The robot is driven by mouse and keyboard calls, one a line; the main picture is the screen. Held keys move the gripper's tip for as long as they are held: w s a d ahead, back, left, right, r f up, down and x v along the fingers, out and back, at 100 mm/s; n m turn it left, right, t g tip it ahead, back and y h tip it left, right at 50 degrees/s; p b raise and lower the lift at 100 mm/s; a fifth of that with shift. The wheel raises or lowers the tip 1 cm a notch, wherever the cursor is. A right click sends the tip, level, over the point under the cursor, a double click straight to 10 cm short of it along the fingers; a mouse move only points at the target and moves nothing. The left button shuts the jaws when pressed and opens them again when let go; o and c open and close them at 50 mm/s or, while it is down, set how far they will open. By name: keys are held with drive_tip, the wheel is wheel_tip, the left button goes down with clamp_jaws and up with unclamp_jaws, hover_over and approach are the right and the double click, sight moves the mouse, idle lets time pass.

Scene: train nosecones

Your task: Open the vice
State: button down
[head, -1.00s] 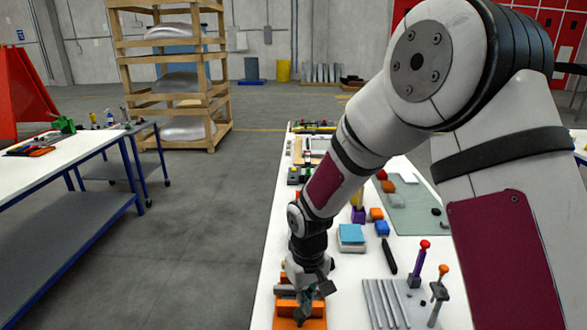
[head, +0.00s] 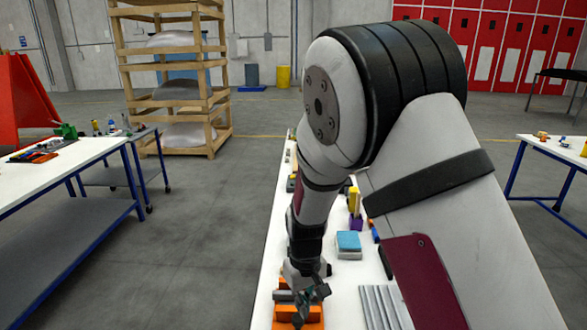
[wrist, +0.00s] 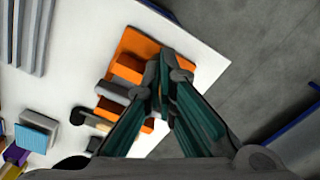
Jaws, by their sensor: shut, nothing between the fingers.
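The orange vice (head: 284,313) stands near the front left edge of the white table, partly covered by my gripper (head: 312,295). In the wrist view the vice (wrist: 137,45) shows its orange blocks and grey parts. A dark grey rounded piece (wrist: 77,116) sticks out at its lower left. My gripper (wrist: 164,75) is shut and empty, with its fingertips over the right side of the vice. I cannot tell whether the fingertips touch it. The fingers hide part of the vice, and the gap between its jaws is not clear.
A blue block (head: 349,240) and grey bars (head: 378,305) lie to the right of the vice. The floor is open to the left, with another table (head: 95,150) beyond. A wooden rack (head: 180,105) stands at the back.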

sight(303, 323)
wheel_tip(303, 323, down, 6)
drive_tip(key=shift+f+b, duration=0.25)
drive_tip(key=shift+b, duration=0.9)
drive_tip(key=shift+s+f, duration=0.1)
drive_tip(key=shift+f, duration=0.2)
drive_tip(key=shift+f, duration=0.1)
drive_tip(key=shift+w, duration=0.2)
